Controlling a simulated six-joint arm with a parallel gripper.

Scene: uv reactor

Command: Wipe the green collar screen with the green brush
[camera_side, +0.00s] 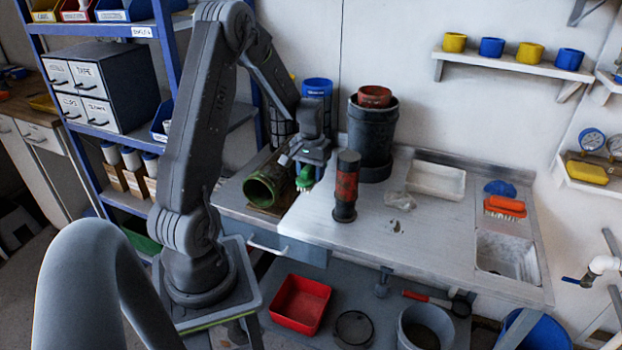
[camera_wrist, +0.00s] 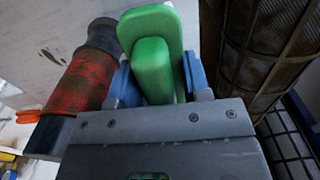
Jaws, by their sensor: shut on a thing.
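My gripper (camera_side: 308,160) is shut on the green brush (camera_side: 305,180), which hangs below it with pale bristles down. In the wrist view, the green brush handle (camera_wrist: 152,50) sits between the blue fingers of my gripper (camera_wrist: 158,82). The green collar screen (camera_side: 262,189) lies on its side at the bench's left end, its open green rim facing the camera. The brush is just right of that rim; I cannot tell whether they touch. A brown mesh cylinder (camera_wrist: 268,45) is at the upper right of the wrist view.
A red and black cylinder (camera_side: 346,187) stands right of my gripper. A dark bucket (camera_side: 372,135) and a blue-collared cylinder (camera_side: 317,88) are behind. A white tray (camera_side: 436,180), an orange brush (camera_side: 505,206) and a sink (camera_side: 508,255) are further right. The bench front is mostly clear.

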